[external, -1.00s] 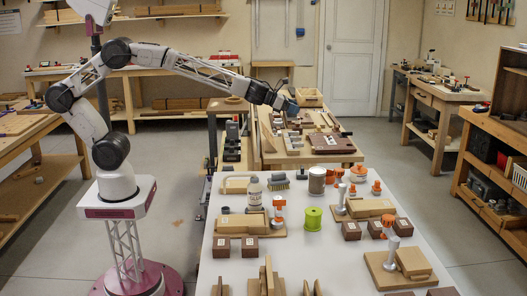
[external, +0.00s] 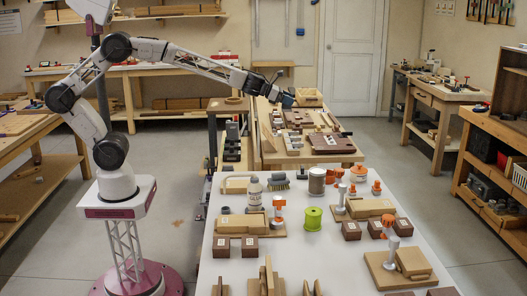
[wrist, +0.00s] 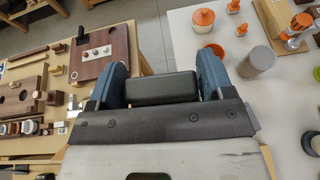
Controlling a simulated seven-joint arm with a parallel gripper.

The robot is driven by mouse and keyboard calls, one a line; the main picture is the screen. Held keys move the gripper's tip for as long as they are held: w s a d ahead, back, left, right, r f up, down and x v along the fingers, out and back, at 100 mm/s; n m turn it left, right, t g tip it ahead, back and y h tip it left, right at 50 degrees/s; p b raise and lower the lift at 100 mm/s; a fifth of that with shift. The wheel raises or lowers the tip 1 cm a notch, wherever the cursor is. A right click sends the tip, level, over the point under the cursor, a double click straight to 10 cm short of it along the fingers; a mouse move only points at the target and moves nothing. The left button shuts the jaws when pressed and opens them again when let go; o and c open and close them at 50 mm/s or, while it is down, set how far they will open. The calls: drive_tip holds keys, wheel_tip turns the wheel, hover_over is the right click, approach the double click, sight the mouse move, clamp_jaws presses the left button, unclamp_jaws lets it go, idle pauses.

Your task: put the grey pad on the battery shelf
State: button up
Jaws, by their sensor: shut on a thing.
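My gripper (external: 287,98) is over the wooden bench behind the white table. In the wrist view my gripper (wrist: 163,85) has its two blue fingers closed on the sides of a dark grey pad (wrist: 162,88). The pad spans the gap between the fingers and appears clear of the surfaces below. In the external view it is too small to make out. A narrow stand with dark block-shaped items (external: 233,136) stands left of the wooden bench. I cannot tell which shelf is the battery shelf.
The wooden bench (external: 338,158) carries wooden trays and small parts. The white table (external: 335,262) in front holds a bottle (external: 254,194), a green spool (external: 313,218), orange-topped tools and wooden blocks. A wooden shelf unit (external: 480,205) with dark bins stands at the right.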

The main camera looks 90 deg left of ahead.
drive_tip(key=s+a+m+h, duration=0.1)
drive_tip(key=s+a+h, duration=0.1)
drive_tip(key=s+a, duration=0.9)
drive_tip(key=s+a+m+h, duration=0.15)
drive_tip(key=s+a, duration=0.55)
drive_tip(key=a, duration=0.9)
drive_tip(key=s+a+m, duration=0.1)
drive_tip(key=s+a, duration=0.5)
drive_tip(key=s, duration=0.6)
wheel_tip(320, 180, down, 38)
drive_tip(key=shift+w+g+h, duration=0.15)
drive_tip(key=shift+g+h, duration=0.2)
drive_tip(key=shift+g, duration=0.05)
drive_tip(key=shift+a+f, duration=0.1)
drive_tip(key=shift+f, duration=0.05)
drive_tip(key=shift+f, duration=3.15)
drive_tip(key=shift+f+m, duration=0.25)
drive_tip(key=shift+f, duration=0.35)
drive_tip(key=o, duration=1)
drive_tip(key=shift+o, duration=0.2)
